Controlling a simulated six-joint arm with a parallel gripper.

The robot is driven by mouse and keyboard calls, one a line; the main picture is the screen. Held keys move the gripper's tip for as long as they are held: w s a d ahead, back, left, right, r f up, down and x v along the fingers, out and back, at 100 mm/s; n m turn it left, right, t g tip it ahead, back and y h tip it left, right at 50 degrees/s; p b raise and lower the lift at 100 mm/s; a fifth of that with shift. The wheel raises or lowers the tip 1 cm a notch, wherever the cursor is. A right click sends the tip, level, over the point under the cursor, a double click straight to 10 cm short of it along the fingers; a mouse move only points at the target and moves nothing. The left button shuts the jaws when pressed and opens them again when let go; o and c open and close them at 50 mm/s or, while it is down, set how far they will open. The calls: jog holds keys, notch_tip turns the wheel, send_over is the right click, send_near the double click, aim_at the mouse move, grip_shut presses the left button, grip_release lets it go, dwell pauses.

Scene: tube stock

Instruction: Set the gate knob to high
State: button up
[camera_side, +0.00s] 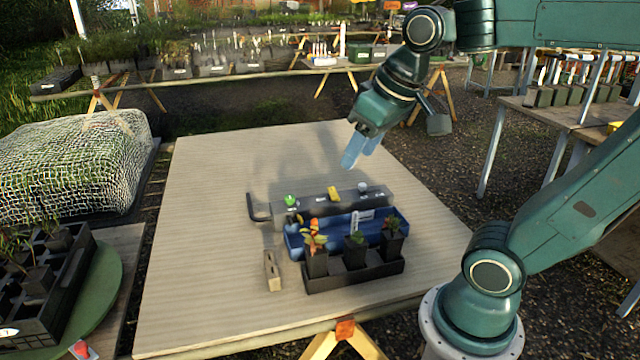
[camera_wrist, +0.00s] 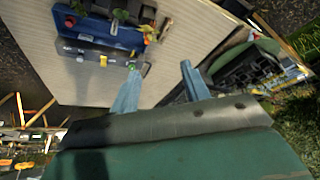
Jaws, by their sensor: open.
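A grey control box (camera_side: 313,210) stands on the wooden table, with a green knob (camera_side: 291,200), a yellow knob (camera_side: 334,194) and a pale grey knob (camera_side: 362,187) along its top. Its labels are too small to read, so I cannot tell which knob is the gate knob or its setting. The wrist view also shows the yellow knob (camera_wrist: 103,60) and the green knob (camera_wrist: 132,66). My gripper (camera_side: 359,157) is open and empty, above and behind the box and apart from it. Its two blue fingers also show in the wrist view (camera_wrist: 160,68).
A blue tray (camera_side: 292,243) sits in front of the box, and a black planter tray (camera_side: 355,283) with seedlings stands before that. A dark bent handle (camera_side: 256,209) is at the box's left end. A small wooden block (camera_side: 272,271) lies front left. The table's left side is clear.

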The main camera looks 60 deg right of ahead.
jog(key=w+d+m+g, duration=0.2)
jog(key=w+d+m, duration=0.1)
jog(key=w+d, duration=0.65)
jog(key=m+g, duration=0.3)
jog(key=m, duration=0.4)
send_over(362, 184)
notch_tip(362, 184, down, 18)
jog(key=shift+s+r+y, duration=0.15)
jog(key=shift+y, duration=0.15)
notch_tip(362, 184, down, 14)
jog(key=shift+a+r, duration=0.1)
